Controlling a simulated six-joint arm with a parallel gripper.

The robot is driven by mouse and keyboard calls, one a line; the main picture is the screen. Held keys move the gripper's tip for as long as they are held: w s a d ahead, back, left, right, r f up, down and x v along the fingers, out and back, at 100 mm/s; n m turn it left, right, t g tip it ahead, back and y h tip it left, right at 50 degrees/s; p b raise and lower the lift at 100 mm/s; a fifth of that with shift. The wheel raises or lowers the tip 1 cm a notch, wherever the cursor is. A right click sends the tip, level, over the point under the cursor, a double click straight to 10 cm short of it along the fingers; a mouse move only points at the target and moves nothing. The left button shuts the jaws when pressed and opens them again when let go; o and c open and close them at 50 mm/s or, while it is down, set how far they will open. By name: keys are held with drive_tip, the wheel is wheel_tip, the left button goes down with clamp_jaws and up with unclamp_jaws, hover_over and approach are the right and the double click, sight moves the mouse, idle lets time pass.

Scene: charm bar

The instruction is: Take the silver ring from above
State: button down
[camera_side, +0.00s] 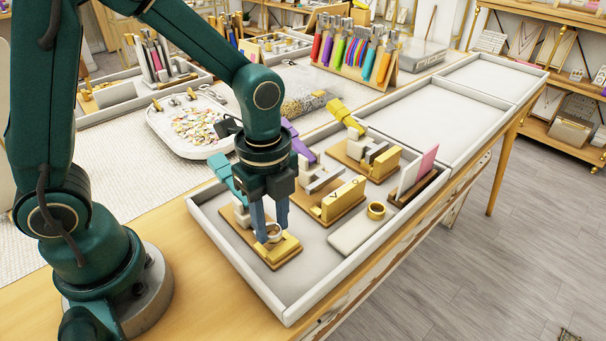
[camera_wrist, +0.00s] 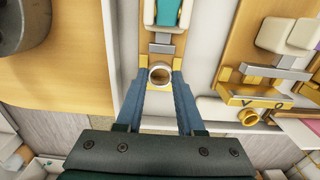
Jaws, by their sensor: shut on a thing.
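The silver ring (camera_wrist: 160,75) is between the two blue fingertips of my gripper (camera_wrist: 161,82) in the wrist view, and both fingers touch its sides. In the side view my gripper (camera_side: 270,228) points down over a small wooden stand with gold parts (camera_side: 280,252), and the silver ring (camera_side: 274,232) shows between the fingertips. The ring is just above or on the stand; I cannot tell whether it is clear of it. A gold ring (camera_side: 376,210) lies apart to the right on the tray.
A grey-white tray (camera_side: 245,275) holds my gripper's stand and other wooden stands with gold and silver blocks (camera_side: 338,200). A pink and white card holder (camera_side: 415,175) stands at right. Empty tray compartments (camera_side: 440,112) lie beyond. A dish of charms (camera_side: 195,125) is behind.

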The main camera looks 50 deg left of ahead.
drive_tip(key=shift+r, duration=2.2)
drive_tip(key=shift+s, duration=0.1)
